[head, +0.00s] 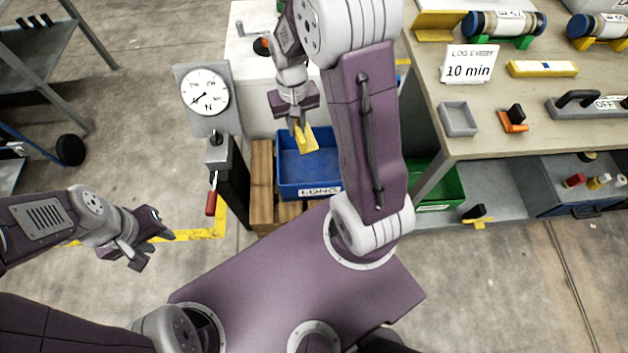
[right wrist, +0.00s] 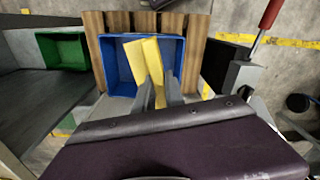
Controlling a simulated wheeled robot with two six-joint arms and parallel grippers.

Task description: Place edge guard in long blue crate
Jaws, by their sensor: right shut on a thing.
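The yellow edge guard (head: 306,140) is an angled strip held in my right gripper (head: 297,122). In the right wrist view the edge guard (right wrist: 148,62) sits between the two fingers of the right gripper (right wrist: 158,90) and sticks out past their tips. The long blue crate (head: 312,192), labelled LONG, stands below it; the guard overlaps the crate's opening in both views. The blue crate (right wrist: 103,68) surrounds the guard in the right wrist view. Contact with the crate floor cannot be told. My left gripper (head: 150,240) is empty with its fingers apart, over the floor at left.
The blue crate stands on a wooden pallet (head: 262,190). A green crate (head: 441,188) is to its right, partly behind my right arm. A dial post with a red-handled lever (head: 212,195) stands to its left. The workbench (head: 440,110) is at right.

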